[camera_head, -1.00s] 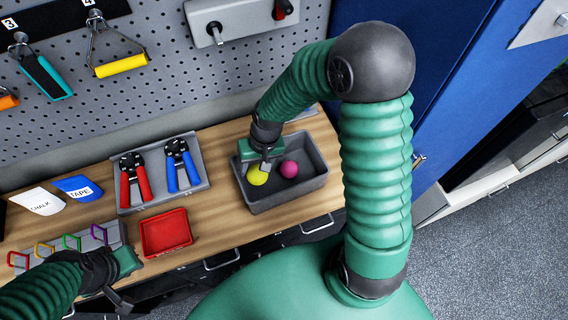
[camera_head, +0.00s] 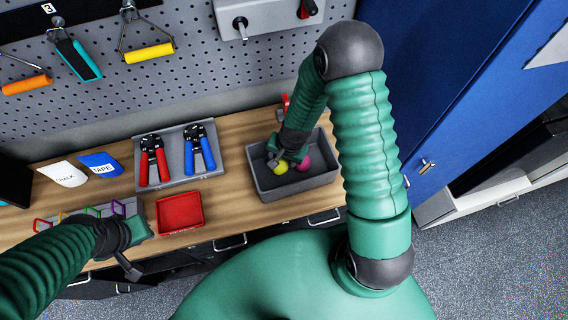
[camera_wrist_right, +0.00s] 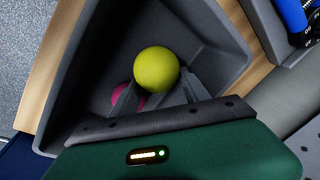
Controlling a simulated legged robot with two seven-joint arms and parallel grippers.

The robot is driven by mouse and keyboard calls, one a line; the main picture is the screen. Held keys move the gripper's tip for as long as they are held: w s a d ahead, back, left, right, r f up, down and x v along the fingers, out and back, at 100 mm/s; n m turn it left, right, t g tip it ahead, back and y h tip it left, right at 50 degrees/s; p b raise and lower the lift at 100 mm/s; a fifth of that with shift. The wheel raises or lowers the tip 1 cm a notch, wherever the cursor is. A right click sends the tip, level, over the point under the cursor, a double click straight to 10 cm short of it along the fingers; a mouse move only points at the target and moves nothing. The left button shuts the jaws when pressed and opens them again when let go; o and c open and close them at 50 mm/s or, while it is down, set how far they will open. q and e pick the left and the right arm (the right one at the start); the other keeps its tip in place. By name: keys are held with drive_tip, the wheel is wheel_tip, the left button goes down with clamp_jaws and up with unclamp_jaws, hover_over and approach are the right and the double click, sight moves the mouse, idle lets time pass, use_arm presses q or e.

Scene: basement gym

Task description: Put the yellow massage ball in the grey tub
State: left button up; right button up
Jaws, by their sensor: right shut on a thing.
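The yellow massage ball (camera_head: 281,168) is inside the walls of the grey tub (camera_head: 262,187) in the head view. My right gripper (camera_head: 285,158) reaches down into the tub and is shut on the ball. In the right wrist view the yellow ball (camera_wrist_right: 156,67) sits at the tips of the gripper's fingers (camera_wrist_right: 155,90). Whether the ball touches the tub floor I cannot tell. A pink ball (camera_head: 303,163) lies in the tub right beside it, partly hidden by the fingers in the wrist view. My left gripper (camera_head: 128,268) hangs over the bench's front edge; its jaws are unclear.
A red tray (camera_head: 180,213) and a grey holder with red and blue hand grips (camera_head: 152,160) stand left of the tub. Chalk and tape pieces (camera_head: 100,164) lie farther left. A pegboard (camera_head: 200,80) rises behind; a blue cabinet (camera_head: 440,90) stands right.

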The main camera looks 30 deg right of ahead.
sight(281, 165)
drive_tip(key=x, duration=0.4)
drive_tip(key=shift+s+a+p, duration=0.15)
drive_tip(key=shift+s+p, duration=0.15)
drive_tip(key=shift+s, duration=0.1)
use_arm(q)
drive_tip(key=shift+a+r, duration=0.2)
drive_tip(key=shift+a, duration=0.25)
use_arm(e)
drive_tip(key=shift+a+f, duration=0.1)
drive_tip(key=shift+a, duration=0.05)
drive_tip(key=o, duration=1.2)
use_arm(q)
drive_tip(key=shift+d, duration=0.25)
use_arm(e)
drive_tip(key=shift+d, duration=0.25)
